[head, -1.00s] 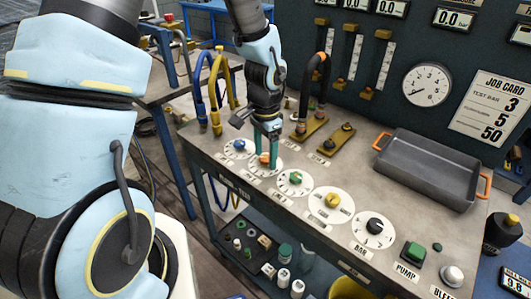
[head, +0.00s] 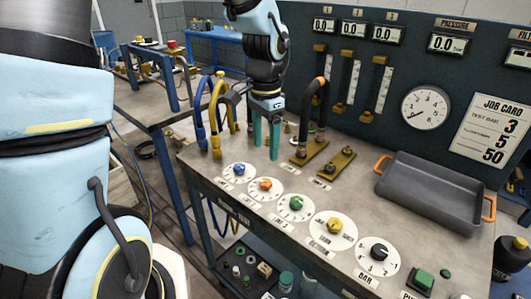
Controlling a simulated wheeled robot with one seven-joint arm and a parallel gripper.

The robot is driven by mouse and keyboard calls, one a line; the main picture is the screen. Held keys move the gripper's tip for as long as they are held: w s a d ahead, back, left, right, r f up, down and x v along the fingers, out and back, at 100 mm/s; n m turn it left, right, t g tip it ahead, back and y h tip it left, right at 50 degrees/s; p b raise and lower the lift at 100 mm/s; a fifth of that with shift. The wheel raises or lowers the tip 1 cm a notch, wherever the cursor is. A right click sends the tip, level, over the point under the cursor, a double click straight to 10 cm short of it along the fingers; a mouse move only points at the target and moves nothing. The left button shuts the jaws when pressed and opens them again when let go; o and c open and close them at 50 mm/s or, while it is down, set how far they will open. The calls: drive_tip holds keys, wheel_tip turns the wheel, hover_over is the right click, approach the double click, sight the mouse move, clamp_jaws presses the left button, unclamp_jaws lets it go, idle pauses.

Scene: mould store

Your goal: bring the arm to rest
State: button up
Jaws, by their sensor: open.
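My gripper (head: 266,138) hangs pointing down over the bench (head: 365,218), with two teal fingers apart and nothing between them. It is behind the row of dials, left of the black hose with the orange collar. The orange knob (head: 265,184) on its white dial is clear of the fingers, in front of them. I cannot tell exactly how high the fingertips are above the bench top.
The black hose (head: 314,100) stands close to the right of my gripper. Blue and yellow hoses (head: 214,110) rise close on the left. A grey tray (head: 428,190) lies at the right. The gauge panel (head: 400,70) stands behind.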

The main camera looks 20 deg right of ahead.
drive_tip(key=shift+a, duration=0.1)
idle(0.3)
drive_tip(key=a+r+n+t, duration=0.1)
drive_tip(key=a+n, duration=1.3)
drive_tip(key=a, duration=1.1)
drive_tip(key=shift+w+a+t, duration=0.3)
drive_tip(key=shift+w+a, duration=0.05)
drive_tip(key=shift+w, duration=0.05)
